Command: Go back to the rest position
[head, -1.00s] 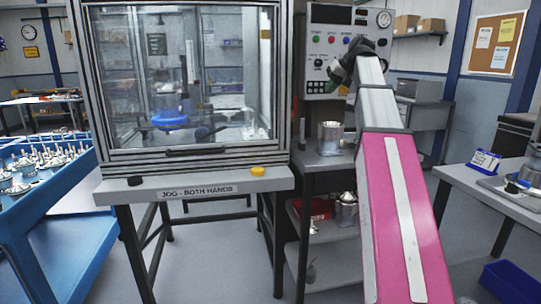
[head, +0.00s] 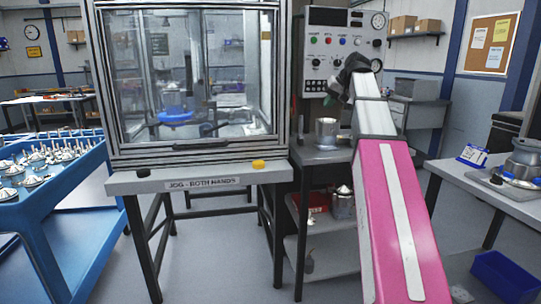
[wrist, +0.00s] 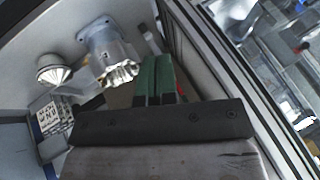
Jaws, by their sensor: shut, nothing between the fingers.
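My gripper (head: 331,97) is at the end of my raised arm in the head view, in front of the control panel (head: 342,50) and above the small side stand. It is small and dark there. In the wrist view its two green fingers (wrist: 153,80) lie side by side, shut with nothing between them. A metal housing (wrist: 108,52) and a pale cone-shaped part (wrist: 53,70) show beyond the fingers in the wrist view, apart from them.
A glazed machine cabinet (head: 188,80) stands left of my arm. A metal housing (head: 326,132) stands on the side stand (head: 315,156) below my gripper. A blue cart (head: 72,205) with several parts is at left. A bench (head: 468,186) with a housing is at right.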

